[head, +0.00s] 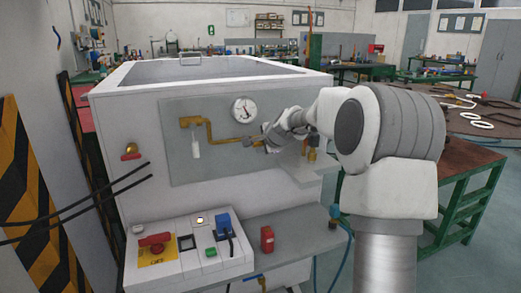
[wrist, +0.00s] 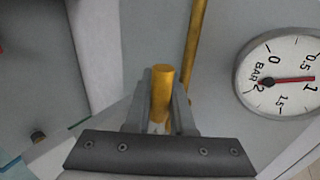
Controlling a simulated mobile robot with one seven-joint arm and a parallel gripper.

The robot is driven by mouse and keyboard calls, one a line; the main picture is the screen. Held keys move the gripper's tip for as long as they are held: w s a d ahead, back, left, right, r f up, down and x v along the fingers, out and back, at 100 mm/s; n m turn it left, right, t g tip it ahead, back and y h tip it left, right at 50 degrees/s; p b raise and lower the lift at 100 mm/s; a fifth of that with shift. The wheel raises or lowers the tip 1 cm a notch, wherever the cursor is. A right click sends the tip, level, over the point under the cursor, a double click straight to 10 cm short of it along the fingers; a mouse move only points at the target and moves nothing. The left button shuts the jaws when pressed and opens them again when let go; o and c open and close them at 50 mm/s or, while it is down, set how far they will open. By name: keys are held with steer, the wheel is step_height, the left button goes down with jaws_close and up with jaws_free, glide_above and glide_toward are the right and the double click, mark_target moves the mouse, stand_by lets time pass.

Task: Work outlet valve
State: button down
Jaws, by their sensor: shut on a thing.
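My gripper (wrist: 161,105) is shut on a short yellow-brass cylinder, which looks like the handle of the outlet valve (wrist: 163,82), in the middle of the wrist view. The fingers sit on both sides of it, and its lower part is hidden between them. In the head view my gripper (head: 254,142) is at the right end of the brass pipe (head: 208,130) on the grey panel, below the gauge. My gripper and arm hide most of the valve there. The round white pressure gauge (head: 244,110) also shows in the wrist view (wrist: 284,72), with its red needle near 1 bar.
A white tag (head: 195,150) hangs from the pipe's left end. Below stand a control box (head: 190,250) with a red switch and a small red block (head: 267,239) on a grey shelf. More brass fittings (head: 312,148) stand right of my gripper. Dark cables cross at left.

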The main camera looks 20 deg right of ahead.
stand_by(0.3)
steer(key=c, duration=0.8)
jaws_free()
steer(key=shift+o, duration=0.2)
steer(key=shift+s+r, duration=0.1)
steer(key=v, duration=1.7)
steer(key=shift+p, duration=0.4)
steer(key=shift+s, duration=0.1)
